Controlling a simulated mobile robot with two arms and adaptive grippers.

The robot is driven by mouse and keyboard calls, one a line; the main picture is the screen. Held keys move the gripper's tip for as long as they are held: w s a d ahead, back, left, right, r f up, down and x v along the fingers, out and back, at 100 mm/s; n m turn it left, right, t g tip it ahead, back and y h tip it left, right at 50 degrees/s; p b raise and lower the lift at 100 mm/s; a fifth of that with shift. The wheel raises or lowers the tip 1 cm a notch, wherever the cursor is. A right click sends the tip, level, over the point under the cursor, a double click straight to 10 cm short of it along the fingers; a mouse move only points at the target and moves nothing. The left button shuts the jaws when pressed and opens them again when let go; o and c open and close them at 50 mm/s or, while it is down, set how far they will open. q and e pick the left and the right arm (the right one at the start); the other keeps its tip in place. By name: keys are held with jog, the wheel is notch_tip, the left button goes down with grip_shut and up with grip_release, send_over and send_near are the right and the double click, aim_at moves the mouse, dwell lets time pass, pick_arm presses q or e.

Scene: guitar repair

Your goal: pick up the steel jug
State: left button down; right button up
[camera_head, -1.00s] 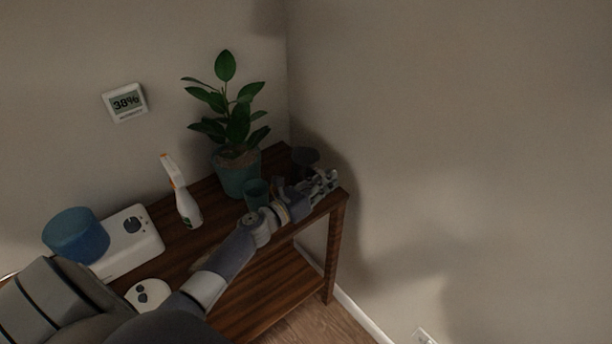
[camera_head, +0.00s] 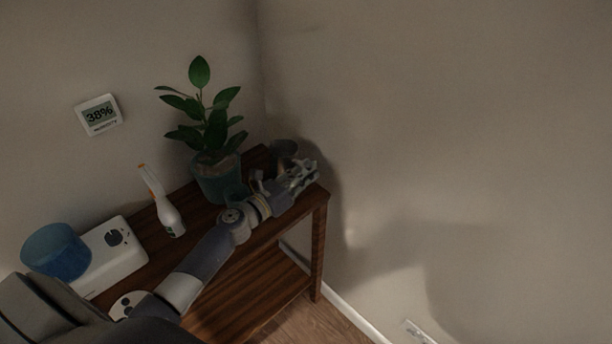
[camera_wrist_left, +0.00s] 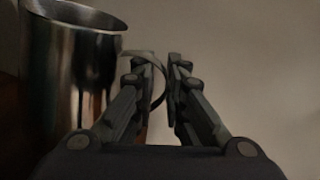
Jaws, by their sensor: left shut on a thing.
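The steel jug (camera_wrist_left: 72,70) fills the left of the left wrist view, upright, with its curved handle (camera_wrist_left: 158,78) between the finger pads. My left gripper (camera_wrist_left: 167,75) is shut on this handle. In the head view the jug (camera_head: 284,149) shows at the right end of the wooden table, partly hidden behind my left gripper (camera_head: 304,176). Whether its base touches the table is hidden. My right gripper is not in view.
A potted plant (camera_head: 215,180) stands just left of the jug. A white spray bottle (camera_head: 166,212), a white device (camera_head: 119,257) and a blue cylinder (camera_head: 57,252) are further left on the table (camera_head: 203,215). Walls close in behind; open space lies right of the table.

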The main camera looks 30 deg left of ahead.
pick_arm(q)
jog(key=s+d, duration=0.2)
jog(key=s, duration=0.5)
jog(key=s+d+r, duration=0.1)
jog(key=s+d, duration=0.2)
jog(key=s, duration=0.4)
jog(key=shift+s+r+b, duration=0.2)
jog(key=shift+s+b, duration=0.15)
